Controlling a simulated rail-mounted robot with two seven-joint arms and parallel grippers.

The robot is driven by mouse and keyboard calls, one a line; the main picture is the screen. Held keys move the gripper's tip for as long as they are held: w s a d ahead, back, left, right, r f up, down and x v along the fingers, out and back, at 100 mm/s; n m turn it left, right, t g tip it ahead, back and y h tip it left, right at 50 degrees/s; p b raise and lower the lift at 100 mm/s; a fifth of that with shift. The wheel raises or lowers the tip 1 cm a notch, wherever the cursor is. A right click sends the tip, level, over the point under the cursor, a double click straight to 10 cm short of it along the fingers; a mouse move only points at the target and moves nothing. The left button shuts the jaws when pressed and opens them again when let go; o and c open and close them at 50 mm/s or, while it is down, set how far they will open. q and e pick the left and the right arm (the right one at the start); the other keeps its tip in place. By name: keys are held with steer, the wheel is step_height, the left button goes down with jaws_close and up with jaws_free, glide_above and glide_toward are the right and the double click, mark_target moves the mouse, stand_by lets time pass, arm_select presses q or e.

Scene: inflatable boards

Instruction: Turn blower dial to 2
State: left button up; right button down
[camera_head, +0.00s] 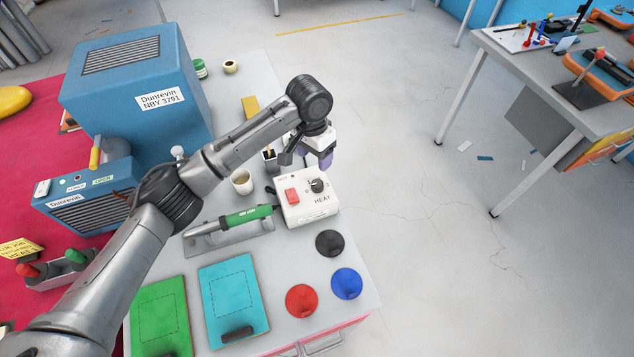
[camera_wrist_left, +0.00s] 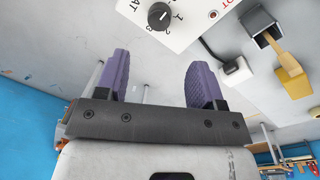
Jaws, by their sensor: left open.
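The blower control box (camera_head: 300,212) is white, with a red switch and the word HEAT, and stands near the right edge of the table. Its black dial (camera_head: 317,186) is on the top face. The dial also shows in the left wrist view (camera_wrist_left: 158,15), at the top edge, with printed 1, 2 and 3 beside it. I cannot tell its setting surely. The green-handled blower (camera_head: 247,216) lies on a grey stand left of the box. My left gripper (camera_head: 318,158) is open and empty, apart from the dial, behind the box in the head view. My right gripper is out of view.
Black (camera_head: 329,243), red (camera_head: 301,300) and blue (camera_head: 347,283) round pieces lie in front of the box. A cyan board (camera_head: 233,300) and a green board (camera_head: 160,318) lie front left. A cup (camera_head: 242,182) stands near the arm. A blue machine (camera_head: 140,85) stands behind.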

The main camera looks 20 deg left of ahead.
mark_target(317, 183)
arm_select(q)
steer(key=f, duration=0.3)
steer(key=f+b, duration=0.1)
steer(key=f, duration=0.4)
steer(key=shift+s+d+f, duration=0.2)
steer(key=shift+d+f, duration=0.1)
steer(key=shift+f, duration=0.1)
steer(key=shift+f+b, duration=0.4)
steer(key=shift+f, duration=0.3)
steer(key=shift+d+f, duration=0.1)
